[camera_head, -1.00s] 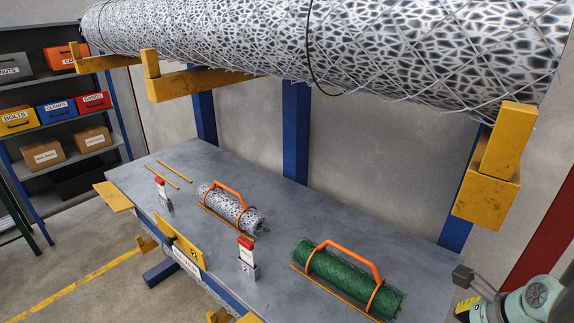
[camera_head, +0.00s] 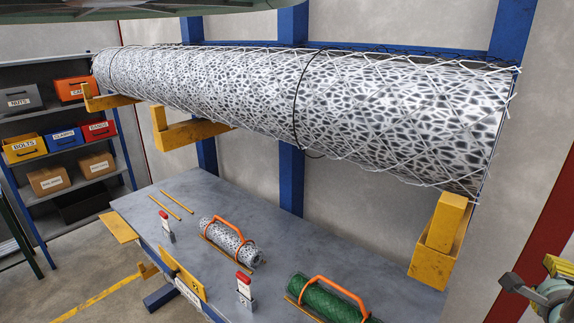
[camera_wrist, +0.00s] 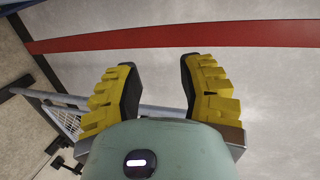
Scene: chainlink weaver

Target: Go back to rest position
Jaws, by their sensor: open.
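My gripper (camera_wrist: 157,85) fills the lower part of the wrist view. Its two yellow ridged fingers with dark inner pads stand apart, with nothing between them. The wrist view faces a grey wall with a red stripe (camera_wrist: 180,36). In the head view part of my arm shows at the bottom right corner, with a bit of yellow near it, to the right of the workbench (camera_head: 330,237) and apart from it.
A large mesh roll (camera_head: 390,115) rests on yellow brackets (camera_head: 436,240) above the bench. A grey mesh roll (camera_head: 229,241) and a green roll (camera_head: 325,300), both with orange handles, lie on the bench. A shelf with bins (camera_head: 62,140) stands at left.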

